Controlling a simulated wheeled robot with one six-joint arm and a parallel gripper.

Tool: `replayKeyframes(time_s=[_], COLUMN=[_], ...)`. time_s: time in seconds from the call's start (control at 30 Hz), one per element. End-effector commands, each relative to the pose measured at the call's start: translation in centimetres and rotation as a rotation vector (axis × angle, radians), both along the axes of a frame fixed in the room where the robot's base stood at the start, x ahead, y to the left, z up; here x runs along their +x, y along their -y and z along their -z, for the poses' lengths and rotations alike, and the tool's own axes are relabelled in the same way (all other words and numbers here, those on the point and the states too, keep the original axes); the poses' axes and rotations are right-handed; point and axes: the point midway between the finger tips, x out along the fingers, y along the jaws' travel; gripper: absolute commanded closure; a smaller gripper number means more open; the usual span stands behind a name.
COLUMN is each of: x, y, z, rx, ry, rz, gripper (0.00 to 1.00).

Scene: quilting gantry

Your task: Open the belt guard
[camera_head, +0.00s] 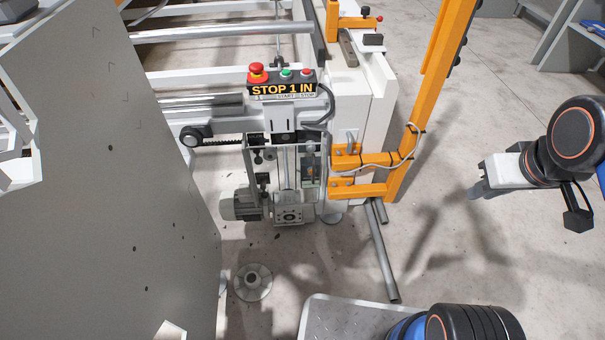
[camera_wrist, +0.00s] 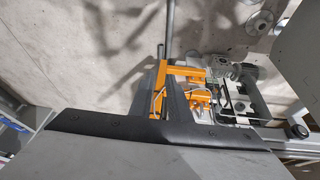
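The belt guard (camera_head: 286,165) looks like a clear, thin-framed cover on the end of the machine, below the stop box. The toothed belt (camera_head: 225,141) runs in from the left at its upper edge. The guard appears closed, but its clear panel is hard to make out. In the wrist view the guard area (camera_wrist: 240,103) is small and upside down, right of the orange frame. My gripper (camera_head: 476,188) is at the right in the head view, in the air, well apart from the guard with the orange post between.
An orange post and bracket (camera_head: 400,150) stand just right of the guard. A motor (camera_head: 243,205) sits below it. A stop box (camera_head: 283,84) with a red button is above. A tall grey panel (camera_head: 150,200) blocks the left. Grey pipes (camera_head: 382,255) reach along the floor.

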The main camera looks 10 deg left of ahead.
Motion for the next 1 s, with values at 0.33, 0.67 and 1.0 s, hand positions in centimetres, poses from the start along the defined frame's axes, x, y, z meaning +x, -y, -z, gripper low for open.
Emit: replayKeyframes(time_s=[0.33, 0.67, 1.0], x=[7.2, 13.1, 16.5], y=[-5.3, -13.6, -25.2], z=[0.0, 1.6, 5.3], rx=[-0.257, -0.503, -0.760], ry=[-0.076, -0.127, -0.165], rz=[-0.602, -1.204, -1.832], gripper=[0.84, 0.84, 0.84])
